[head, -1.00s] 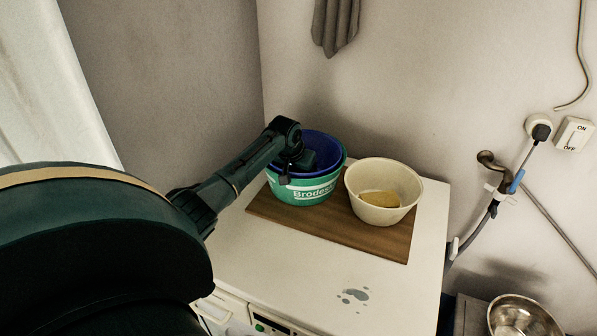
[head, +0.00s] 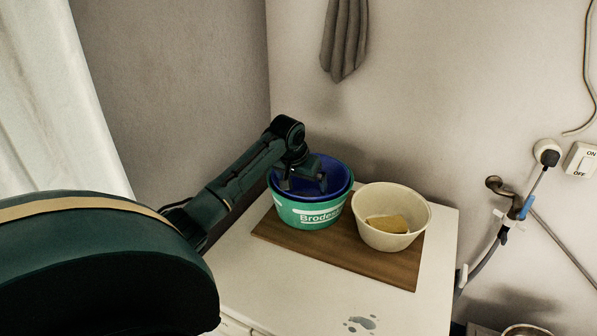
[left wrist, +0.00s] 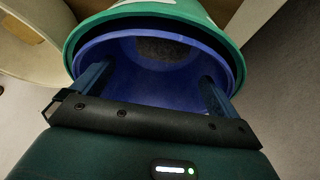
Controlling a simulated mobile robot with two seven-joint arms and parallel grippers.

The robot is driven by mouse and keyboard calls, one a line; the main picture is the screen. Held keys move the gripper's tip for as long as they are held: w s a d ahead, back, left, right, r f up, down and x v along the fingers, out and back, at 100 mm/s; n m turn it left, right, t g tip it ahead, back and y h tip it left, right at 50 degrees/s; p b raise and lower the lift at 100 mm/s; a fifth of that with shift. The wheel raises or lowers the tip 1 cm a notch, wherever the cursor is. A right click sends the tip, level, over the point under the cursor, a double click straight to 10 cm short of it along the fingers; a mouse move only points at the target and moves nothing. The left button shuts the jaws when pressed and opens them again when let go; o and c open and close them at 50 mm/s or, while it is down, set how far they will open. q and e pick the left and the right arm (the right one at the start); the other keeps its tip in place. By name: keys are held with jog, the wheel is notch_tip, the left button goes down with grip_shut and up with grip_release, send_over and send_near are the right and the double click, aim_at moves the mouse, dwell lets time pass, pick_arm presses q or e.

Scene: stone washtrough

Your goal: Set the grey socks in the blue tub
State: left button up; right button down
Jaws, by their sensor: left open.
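The blue tub (head: 339,179) stands nested inside a green tub (head: 312,216) with white lettering, on a wooden board. My left gripper (head: 304,187) is over the mouth of the blue tub, its jaws apart. In the left wrist view the open fingers (left wrist: 154,88) point into the blue tub (left wrist: 130,60), with nothing between them. A dark grey, speckled patch, which looks like the grey socks (left wrist: 165,49), lies at the bottom of the blue tub. The tub wall hides it in the head view. My right gripper is not in view.
A cream bowl (head: 369,224) holding a yellow-brown sponge (head: 388,223) stands close right of the tubs on the wooden board (head: 345,255). A grey cloth (head: 344,40) hangs on the wall above. The white top (head: 290,290) in front is clear apart from wet spots.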

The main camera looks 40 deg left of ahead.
pick_arm(q)
jog(key=v, duration=0.5)
jog(key=shift+s+r, duration=0.1)
jog(key=shift+r, duration=0.3)
